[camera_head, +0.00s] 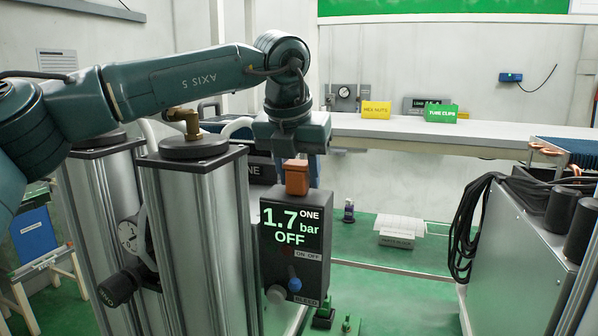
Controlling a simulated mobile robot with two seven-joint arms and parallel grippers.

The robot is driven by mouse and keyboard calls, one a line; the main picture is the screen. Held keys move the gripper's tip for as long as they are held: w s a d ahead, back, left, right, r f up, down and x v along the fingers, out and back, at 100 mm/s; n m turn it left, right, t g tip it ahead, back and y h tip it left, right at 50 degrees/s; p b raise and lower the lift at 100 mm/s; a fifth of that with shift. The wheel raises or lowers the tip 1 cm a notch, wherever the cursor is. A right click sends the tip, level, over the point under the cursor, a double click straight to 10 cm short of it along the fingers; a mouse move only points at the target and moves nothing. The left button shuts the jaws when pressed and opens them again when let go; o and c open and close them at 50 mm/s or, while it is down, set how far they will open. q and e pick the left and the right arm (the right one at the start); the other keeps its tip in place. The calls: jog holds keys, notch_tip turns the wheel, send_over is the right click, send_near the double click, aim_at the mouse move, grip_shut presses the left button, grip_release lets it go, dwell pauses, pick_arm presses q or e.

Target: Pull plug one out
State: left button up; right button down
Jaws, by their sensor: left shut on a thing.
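My left gripper (299,162) points down above a dark control box (290,270) marked ONE. It is shut on an orange-brown plug (297,180), whose lower end meets the top of the box's face; I cannot tell whether it is seated in a socket there. The box's screen (291,228) reads 1.7 bar OFF. My right gripper is not in view.
Two tall metal columns (197,235) stand left of the box. A grey cabinet (520,265) with hanging black cables (466,225) stands at right. A white shelf (440,130) runs behind with yellow and green bins. Green floor between is mostly open.

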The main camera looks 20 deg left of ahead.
pick_arm(q)
jog(key=shift+r, duration=0.4)
jog(key=shift+r+p, duration=0.35)
jog(key=shift+p, duration=0.05)
jog(key=shift+r+p, duration=0.35)
jog(key=shift+r, duration=0.35)
jog(key=o, duration=0.9)
jog(key=shift+a, duration=0.1)
jog(key=shift+o, duration=1.3)
jog(key=shift+f, duration=0.1)
